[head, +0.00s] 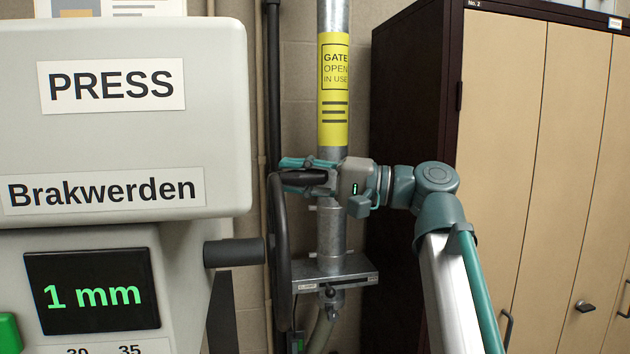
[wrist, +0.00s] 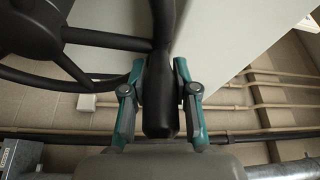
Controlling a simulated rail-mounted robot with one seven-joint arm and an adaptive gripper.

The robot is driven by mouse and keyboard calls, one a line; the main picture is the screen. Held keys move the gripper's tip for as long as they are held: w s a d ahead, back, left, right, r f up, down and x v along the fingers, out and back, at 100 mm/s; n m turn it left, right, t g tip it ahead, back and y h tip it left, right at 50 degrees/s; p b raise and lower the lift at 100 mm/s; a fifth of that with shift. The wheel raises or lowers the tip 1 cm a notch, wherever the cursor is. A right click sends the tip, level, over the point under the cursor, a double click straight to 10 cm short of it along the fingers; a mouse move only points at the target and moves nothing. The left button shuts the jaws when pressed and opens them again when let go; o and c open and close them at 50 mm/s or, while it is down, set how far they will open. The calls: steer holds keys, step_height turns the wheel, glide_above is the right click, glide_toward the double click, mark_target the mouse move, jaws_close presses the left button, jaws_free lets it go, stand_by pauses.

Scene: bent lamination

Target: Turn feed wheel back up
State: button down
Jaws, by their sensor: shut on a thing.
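The feed wheel (head: 280,245) is a dark wheel seen edge-on in the head view, on a shaft at the right side of the press. Its dark rim and spokes also show at the upper left of the wrist view (wrist: 32,38). A black handle (wrist: 160,118) joins the rim. My gripper (head: 292,172) is at the wheel's top, reaching in from the right. Its teal fingers are closed on both sides of the handle in the wrist view (wrist: 160,85). The press (head: 120,125) has a display (head: 92,292) reading "1 mm" in green.
A galvanized pipe (head: 333,228) with a yellow "GATE OPEN IN USE" label stands behind my gripper, with a metal slide gate (head: 336,277) below. A brown cabinet (head: 410,110) with beige doors stands at right. A green button (head: 9,333) is at lower left.

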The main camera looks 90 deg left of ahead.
steer(key=shift+s+a+f, duration=0.15)
steer(key=shift+a, duration=0.05)
stand_by(0.3)
steer(key=c, duration=1.3)
jaws_free()
steer(key=o, duration=0.4)
steer(key=shift+s+a+f, duration=0.1)
steer(key=shift+s, duration=0.35)
steer(key=shift+w, duration=0.25)
steer(key=w, duration=0.4)
steer(key=w+d, duration=0.1)
steer(key=w, duration=0.3)
steer(key=w+d, duration=0.1)
steer(key=w, duration=0.3)
steer(key=shift+f, duration=0.35)
steer(key=shift+s, duration=0.1)
